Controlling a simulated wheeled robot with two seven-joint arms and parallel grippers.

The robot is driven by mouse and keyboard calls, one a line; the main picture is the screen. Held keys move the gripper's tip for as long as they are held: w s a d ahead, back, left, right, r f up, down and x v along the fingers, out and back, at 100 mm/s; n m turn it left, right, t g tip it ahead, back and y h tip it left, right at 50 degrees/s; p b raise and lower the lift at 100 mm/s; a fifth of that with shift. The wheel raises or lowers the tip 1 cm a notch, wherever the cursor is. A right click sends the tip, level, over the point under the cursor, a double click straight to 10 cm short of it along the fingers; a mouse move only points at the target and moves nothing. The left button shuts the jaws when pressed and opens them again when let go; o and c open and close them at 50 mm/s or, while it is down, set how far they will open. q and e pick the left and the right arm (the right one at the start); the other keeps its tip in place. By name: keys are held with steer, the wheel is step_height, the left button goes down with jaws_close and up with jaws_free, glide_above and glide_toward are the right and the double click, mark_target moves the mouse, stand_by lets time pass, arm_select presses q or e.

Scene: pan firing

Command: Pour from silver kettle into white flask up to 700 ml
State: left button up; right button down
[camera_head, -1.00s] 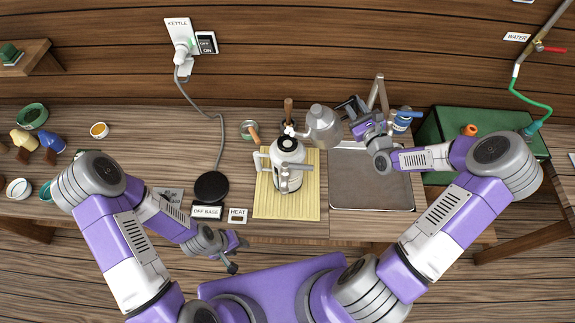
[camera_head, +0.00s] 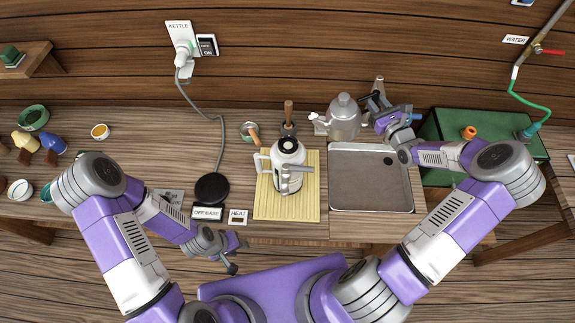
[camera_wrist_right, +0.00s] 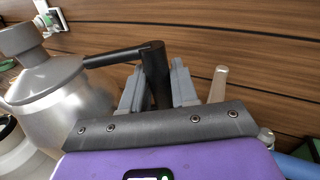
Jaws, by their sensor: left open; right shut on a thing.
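The silver kettle (camera_head: 345,120) is upright behind the left part of the steel tray, to the right of the white flask. My right gripper (camera_head: 375,106) is shut on the kettle's dark handle (camera_wrist_right: 155,75); the kettle body (camera_wrist_right: 55,90) fills the left of the right wrist view. The white flask (camera_head: 289,157) stands upright on the yellow slatted mat (camera_head: 265,203), its dark round opening facing up and its handle to the left. The liquid level in the flask cannot be read. My left gripper (camera_head: 233,258) is open and empty, low in front of the table.
The steel tray (camera_head: 371,200) lies right of the mat, with a green box (camera_head: 450,125) further right. A black round heating base (camera_head: 212,187) is left of the mat. Wooden-handled tools (camera_head: 288,115) stand behind the flask. Bowls (camera_head: 33,117) sit at far left.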

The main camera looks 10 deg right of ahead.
steer(key=shift+a+r, duration=0.1)
stand_by(0.4)
steer(key=shift+r, duration=3)
steer(key=shift+f, duration=0.1)
